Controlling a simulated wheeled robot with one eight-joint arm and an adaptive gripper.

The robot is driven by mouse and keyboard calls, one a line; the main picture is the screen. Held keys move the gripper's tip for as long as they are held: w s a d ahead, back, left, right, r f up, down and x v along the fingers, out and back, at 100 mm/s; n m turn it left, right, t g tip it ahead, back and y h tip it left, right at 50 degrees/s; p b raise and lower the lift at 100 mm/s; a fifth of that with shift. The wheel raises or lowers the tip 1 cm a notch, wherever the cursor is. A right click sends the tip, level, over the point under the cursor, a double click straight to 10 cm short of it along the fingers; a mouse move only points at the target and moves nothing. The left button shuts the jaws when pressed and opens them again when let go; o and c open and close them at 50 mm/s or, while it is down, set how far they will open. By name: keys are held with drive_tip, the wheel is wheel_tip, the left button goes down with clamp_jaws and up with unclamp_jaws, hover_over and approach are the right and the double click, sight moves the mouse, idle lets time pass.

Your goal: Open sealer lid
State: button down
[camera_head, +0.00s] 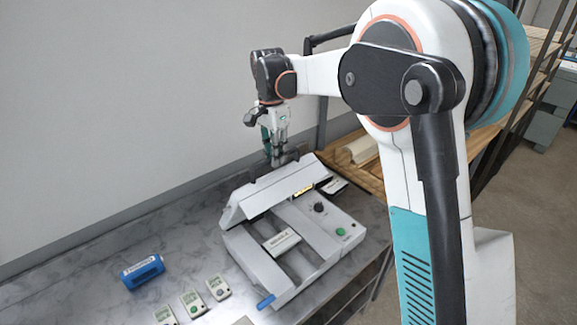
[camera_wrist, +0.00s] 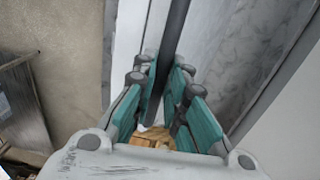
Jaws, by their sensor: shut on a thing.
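The sealer (camera_head: 262,268) is a white machine on the marble-look counter, with a knob and a green button on its right side. Its white lid (camera_head: 280,190) is raised and tilted at the back, so the bed below shows. A small labelled white packet (camera_head: 282,241) lies on the bed. My gripper (camera_head: 284,158) is at the lid's upper back edge. In the wrist view my gripper (camera_wrist: 158,88) has its teal-padded fingers around a dark bar (camera_wrist: 170,45), apparently the lid's handle. The exact contact is partly hidden by the fingers.
A blue block-like object (camera_head: 142,272) and several small white devices (camera_head: 192,302) lie on the counter left and front of the sealer. A grey wall stands close behind. A dark-framed shelf with wooden boards (camera_head: 480,140) stands at the right. The counter's left part (camera_head: 70,285) is clear.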

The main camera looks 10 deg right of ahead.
drive_tip(key=w+a+r+g+p, duration=0.1)
drive_tip(key=w+a+r+p, duration=0.1)
drive_tip(key=w+a, duration=0.2)
drive_tip(key=w, duration=0.2)
drive_tip(key=shift+w+h, duration=0.3)
drive_tip(key=shift+w, duration=0.1)
drive_tip(key=shift+r, duration=0.3)
drive_tip(key=c, duration=1.9)
unclamp_jaws()
drive_tip(key=o, duration=0.3)
drive_tip(key=shift+w+a+f+g, duration=0.3)
drive_tip(key=shift+w+f, duration=0.05)
drive_tip(key=shift+w, duration=0.2)
drive_tip(key=shift+s+d, duration=0.15)
drive_tip(key=shift+s, duration=0.05)
drive_tip(key=shift+r, duration=0.15)
drive_tip(key=v, duration=1.1)
drive_tip(key=shift+r, duration=0.35)
